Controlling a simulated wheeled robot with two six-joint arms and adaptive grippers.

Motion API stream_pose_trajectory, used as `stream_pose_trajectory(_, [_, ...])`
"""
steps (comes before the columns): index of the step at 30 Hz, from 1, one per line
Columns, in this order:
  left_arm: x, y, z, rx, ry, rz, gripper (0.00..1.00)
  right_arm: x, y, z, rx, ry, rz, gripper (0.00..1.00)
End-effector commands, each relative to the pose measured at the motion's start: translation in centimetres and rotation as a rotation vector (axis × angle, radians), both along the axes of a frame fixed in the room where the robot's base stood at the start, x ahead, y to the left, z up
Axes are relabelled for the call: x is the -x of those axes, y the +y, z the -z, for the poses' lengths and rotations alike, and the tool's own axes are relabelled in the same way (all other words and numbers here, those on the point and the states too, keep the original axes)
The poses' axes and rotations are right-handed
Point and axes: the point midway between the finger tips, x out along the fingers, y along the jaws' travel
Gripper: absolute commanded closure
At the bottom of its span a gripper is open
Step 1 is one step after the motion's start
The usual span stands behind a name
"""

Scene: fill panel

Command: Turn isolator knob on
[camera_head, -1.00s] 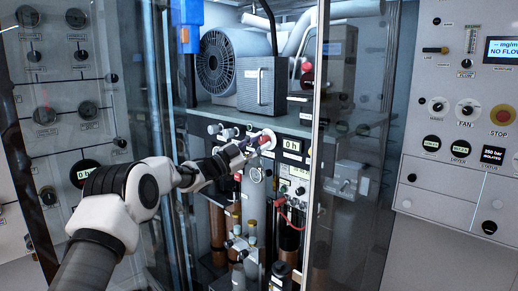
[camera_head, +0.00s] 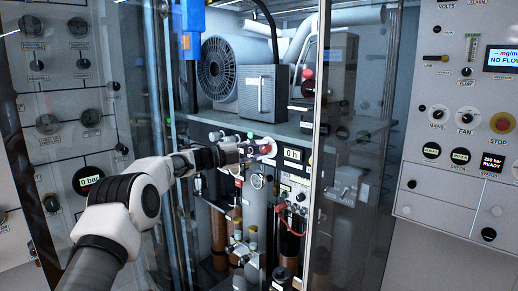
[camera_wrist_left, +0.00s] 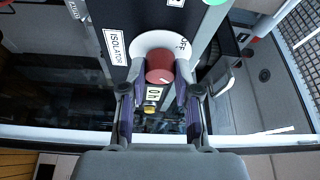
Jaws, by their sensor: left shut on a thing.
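The isolator knob (camera_wrist_left: 160,68) is red with a small white mark and sits on a round white plate beside an "ISOLATOR" label (camera_wrist_left: 115,46). The plate (camera_head: 266,148) shows in the head view on the black panel inside the open cabinet. My left gripper (camera_head: 254,150) reaches in from the left to this knob. In the left wrist view its two fingers (camera_wrist_left: 159,90) stand on either side of the knob, shut on it. The status display (camera_head: 492,162) on the right panel reads "250 bar READY". My right gripper is not in view.
A glass door edge (camera_head: 318,150) stands just right of the knob. A grey box (camera_head: 266,92) and a fan unit (camera_head: 217,68) sit on the shelf above. Hoses and cylinders hang below. The right panel holds the FAN knob (camera_head: 466,117) and a red STOP button (camera_head: 502,123).

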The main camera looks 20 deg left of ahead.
Motion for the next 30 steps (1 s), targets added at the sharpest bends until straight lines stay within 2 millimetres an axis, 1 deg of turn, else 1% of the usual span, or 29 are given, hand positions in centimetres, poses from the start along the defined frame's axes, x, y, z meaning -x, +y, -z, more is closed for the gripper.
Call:
stream_pose_trajectory(9, [-0.01, -0.05, -0.01, -0.096, -0.035, 0.001, 1.00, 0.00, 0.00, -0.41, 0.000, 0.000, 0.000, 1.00])
stream_pose_trajectory(23, [0.00, -0.08, 0.08, -0.107, -0.038, 0.002, 1.00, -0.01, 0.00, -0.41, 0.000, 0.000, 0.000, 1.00])
stream_pose_trajectory(24, [0.00, -0.08, 0.09, -0.107, -0.038, 0.001, 0.55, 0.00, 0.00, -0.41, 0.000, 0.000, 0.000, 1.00])
stream_pose_trajectory(25, [0.00, -0.08, 0.09, -0.107, -0.038, 0.001, 0.44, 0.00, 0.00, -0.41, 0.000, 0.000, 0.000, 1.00])
stream_pose_trajectory(30, [0.00, -0.06, 0.04, -0.106, -0.039, 0.001, 0.43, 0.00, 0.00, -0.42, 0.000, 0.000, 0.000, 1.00])
